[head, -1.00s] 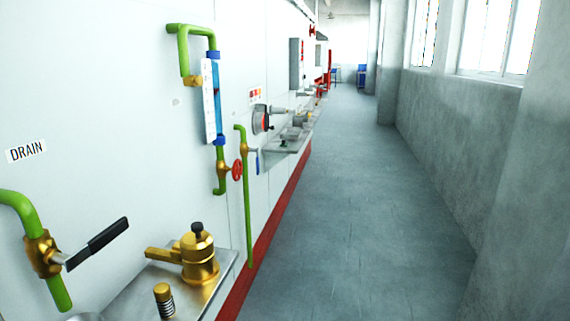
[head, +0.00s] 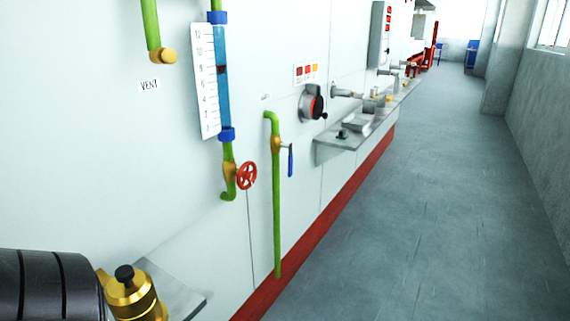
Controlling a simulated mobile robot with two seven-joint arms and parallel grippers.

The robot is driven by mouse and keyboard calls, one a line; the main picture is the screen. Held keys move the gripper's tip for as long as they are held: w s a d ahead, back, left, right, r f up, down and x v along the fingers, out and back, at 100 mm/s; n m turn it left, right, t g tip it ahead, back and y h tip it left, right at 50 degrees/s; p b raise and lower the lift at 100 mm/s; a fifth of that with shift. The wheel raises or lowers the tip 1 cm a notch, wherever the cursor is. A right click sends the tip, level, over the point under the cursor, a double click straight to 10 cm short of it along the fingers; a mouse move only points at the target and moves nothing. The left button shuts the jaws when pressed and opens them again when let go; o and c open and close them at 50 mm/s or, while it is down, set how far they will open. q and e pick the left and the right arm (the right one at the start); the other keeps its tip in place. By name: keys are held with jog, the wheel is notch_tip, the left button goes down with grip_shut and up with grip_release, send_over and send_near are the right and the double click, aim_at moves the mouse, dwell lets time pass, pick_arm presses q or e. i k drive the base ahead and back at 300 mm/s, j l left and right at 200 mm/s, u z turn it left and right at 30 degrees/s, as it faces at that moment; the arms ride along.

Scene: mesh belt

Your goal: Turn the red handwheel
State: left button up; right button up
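The red handwheel (head: 247,175) is a small spoked wheel on a brass valve (head: 230,172). The valve sits on a green pipe below a blue sight tube (head: 223,80) with a white scale (head: 206,82), on the white wall left of centre. Nothing touches the handwheel. No gripper shows in the head view. A dark ribbed cylinder, which may be part of my arm, fills the lower left corner and partly hides a brass fitting (head: 132,296).
A green pipe (head: 277,215) with a blue lever (head: 290,161) stands right of the handwheel. A metal shelf (head: 340,140) juts out beyond it, below a round black-and-red dial (head: 312,102). The grey floor (head: 420,210) to the right is clear.

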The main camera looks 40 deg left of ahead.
aim_at(245, 175)
jog(key=i+u, duration=0.2)
jog(key=i, duration=0.2)
jog(key=i+l+u, duration=0.2)
jog(key=i, duration=0.2)
jog(key=i+l+u, duration=0.2)
jog(key=i, duration=0.15)
jog(key=i+l+u, duration=0.1)
jog(key=u, duration=0.3)
jog(key=i+l+u, duration=0.25)
jog(key=u, duration=0.2)
jog(key=i+l+u, duration=0.25)
jog(key=u, duration=0.15)
jog(key=i+l+u, duration=0.1)
jog(key=l+u, duration=0.15)
jog(key=u, duration=0.15)
jog(key=i+l+u, duration=0.1)
jog(key=l+u, duration=0.35)
jog(key=j, duration=0.15)
